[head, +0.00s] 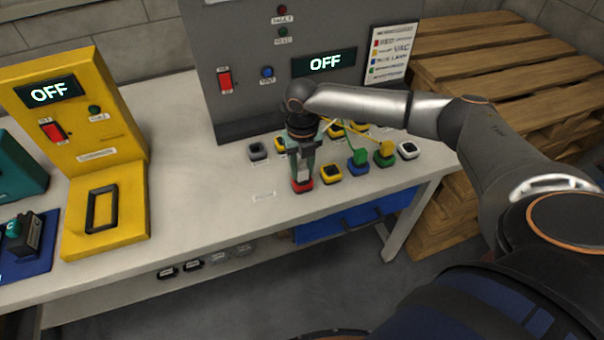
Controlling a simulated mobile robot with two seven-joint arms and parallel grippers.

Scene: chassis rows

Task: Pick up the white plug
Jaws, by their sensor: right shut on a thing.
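My right gripper (302,176) points down over the red socket (303,187) near the front of the table. It is shut on a small pale thing, which looks like the white plug (305,171). The fingers hide much of it, and I cannot tell whether it is in the red socket or just above it. A white socket (408,150) with a dark centre sits at the right end of the row. My left gripper is not in view.
Behind stands a grey panel (235,45) reading OFF; a yellow unit (70,125) stands left. The table's middle is clear.

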